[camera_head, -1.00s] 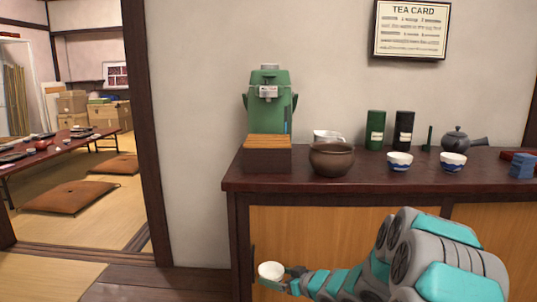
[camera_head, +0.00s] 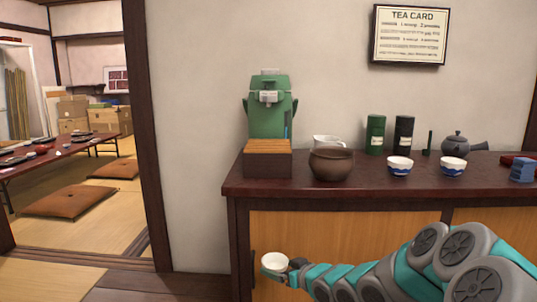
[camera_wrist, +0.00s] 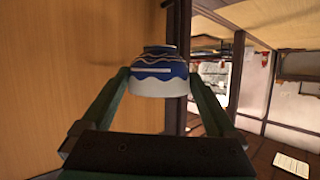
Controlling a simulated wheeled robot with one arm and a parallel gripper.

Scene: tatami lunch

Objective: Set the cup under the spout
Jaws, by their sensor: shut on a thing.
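My gripper (camera_head: 291,268) is shut on a cup (camera_head: 274,263) in front of the counter, below the level of its top. The cup looks white inside in the head view. In the wrist view the cup (camera_wrist: 160,74) is white with a blue wavy band and sits between the two fingers. A green dispenser (camera_head: 268,118) stands at the left end of the counter, behind a wooden slatted box (camera_head: 268,161).
The counter's front edge lies above my gripper.

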